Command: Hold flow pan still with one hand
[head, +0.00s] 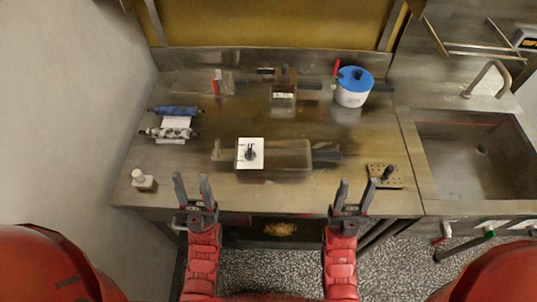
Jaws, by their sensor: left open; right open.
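What looks like the flow pan (290,156) is a shallow, dull metal rectangular pan in the middle of the steel counter, with a dark handle (327,155) on its right side. A white square plate with a black knob (250,154) covers its left part. My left gripper (191,180) is open and empty at the counter's front edge, left of the pan and nearer to me. My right gripper (356,184) is open and empty at the front edge, right of the pan. Neither gripper touches the pan.
A small perforated plate with a black knob (385,176) lies right of my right gripper. A white-capped item (142,180) stands at the front left. Blue and white rolls (174,111), a brown box (284,98) and a blue-lidded pot (353,87) stand further back. A sink (473,155) is at right.

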